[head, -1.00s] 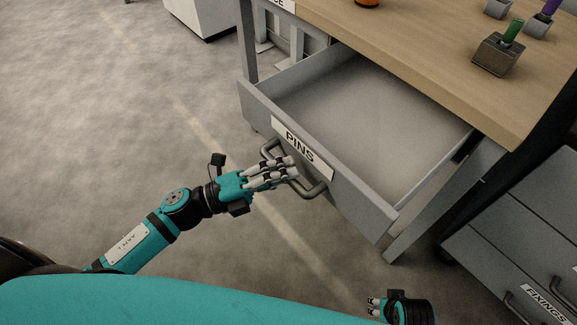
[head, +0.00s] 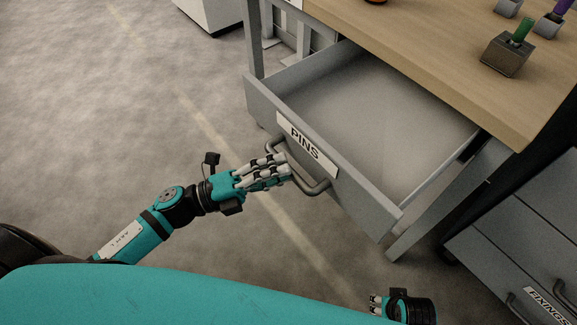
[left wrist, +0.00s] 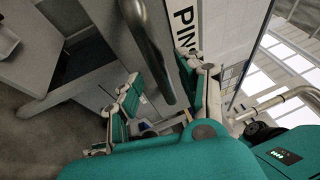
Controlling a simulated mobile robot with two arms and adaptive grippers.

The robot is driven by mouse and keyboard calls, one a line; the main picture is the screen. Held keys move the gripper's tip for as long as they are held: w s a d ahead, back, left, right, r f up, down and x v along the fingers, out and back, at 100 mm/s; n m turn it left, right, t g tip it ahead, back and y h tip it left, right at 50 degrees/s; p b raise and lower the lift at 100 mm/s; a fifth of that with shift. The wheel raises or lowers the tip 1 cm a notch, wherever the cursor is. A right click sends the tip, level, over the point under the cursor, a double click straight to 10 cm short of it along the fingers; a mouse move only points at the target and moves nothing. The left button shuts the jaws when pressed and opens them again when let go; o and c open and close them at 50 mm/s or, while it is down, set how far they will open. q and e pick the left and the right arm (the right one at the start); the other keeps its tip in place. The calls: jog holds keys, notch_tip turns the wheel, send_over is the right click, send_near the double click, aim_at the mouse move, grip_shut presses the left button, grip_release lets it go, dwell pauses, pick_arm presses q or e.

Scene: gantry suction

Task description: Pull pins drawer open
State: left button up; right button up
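The grey pins drawer (head: 284,121) stands pulled out from under the wooden bench, and its inside looks empty. Its front carries a white PINS label (head: 306,144) and a grey bar handle (head: 315,190). My left gripper (head: 287,170) is at the handle, its fingertips overlapping the bar's near side in the head view. In the left wrist view, the handle (left wrist: 151,52) runs between the spread fingers, which look open and not closed on it; contact is unclear. My right gripper (head: 375,305) is partly in view at the bottom edge, away from the drawer.
The wooden bench top (head: 425,65) holds a metal block with a green peg (head: 507,54) and other small holders. A grey FIXINGS drawer unit (head: 520,235) stands at the lower right. The floor left of the drawer is clear.

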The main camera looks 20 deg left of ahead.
pick_arm(q)
jog(key=v, duration=0.9)
jog(key=shift+s+a, duration=0.2)
jog(key=shift+a, duration=0.1)
